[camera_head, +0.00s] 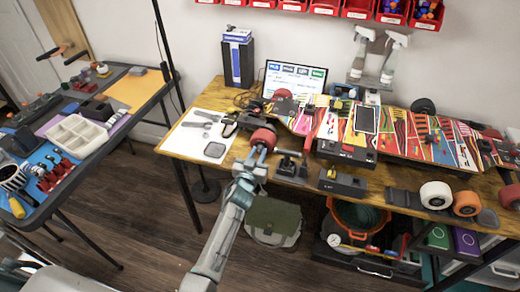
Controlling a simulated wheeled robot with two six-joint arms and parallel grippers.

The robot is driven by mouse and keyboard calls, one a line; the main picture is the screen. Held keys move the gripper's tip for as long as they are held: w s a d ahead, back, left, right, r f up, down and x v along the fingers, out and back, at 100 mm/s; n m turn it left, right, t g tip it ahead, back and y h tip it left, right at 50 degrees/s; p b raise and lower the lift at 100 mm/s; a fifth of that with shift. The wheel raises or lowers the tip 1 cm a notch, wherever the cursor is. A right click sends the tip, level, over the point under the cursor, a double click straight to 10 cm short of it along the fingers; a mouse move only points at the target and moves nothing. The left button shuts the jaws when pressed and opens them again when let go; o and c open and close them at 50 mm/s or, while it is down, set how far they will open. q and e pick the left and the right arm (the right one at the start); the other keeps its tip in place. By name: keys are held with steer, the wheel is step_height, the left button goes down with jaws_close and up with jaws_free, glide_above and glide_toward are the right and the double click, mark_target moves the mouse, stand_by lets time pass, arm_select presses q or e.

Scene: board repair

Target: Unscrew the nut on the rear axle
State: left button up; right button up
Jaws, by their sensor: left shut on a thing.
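A skateboard (395,140) with a bright multicoloured graphic lies along the wooden table in the head view. A red wheel (265,137) sits at its left end, facing me, and another red wheel (283,95) shows behind it. My left gripper (258,152) reaches up from below, its fingertips at the hub of the near red wheel. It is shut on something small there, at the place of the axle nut. The nut itself is hidden by the fingers and too small to make out. My right gripper is not in view.
The wooden table (180,145) holds a white sheet with tools at left, black clamps (290,167), a black box (342,184) and loose white and orange wheels (436,195) at right. A laptop (293,80) stands behind. A cluttered side table (130,112) is at left.

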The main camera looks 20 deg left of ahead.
arm_select(q)
steer(key=n, duration=0.3)
steer(key=shift+n, duration=1)
steer(key=n, duration=0.4)
steer(key=o, duration=0.9)
steer(key=shift+c, duration=1.1)
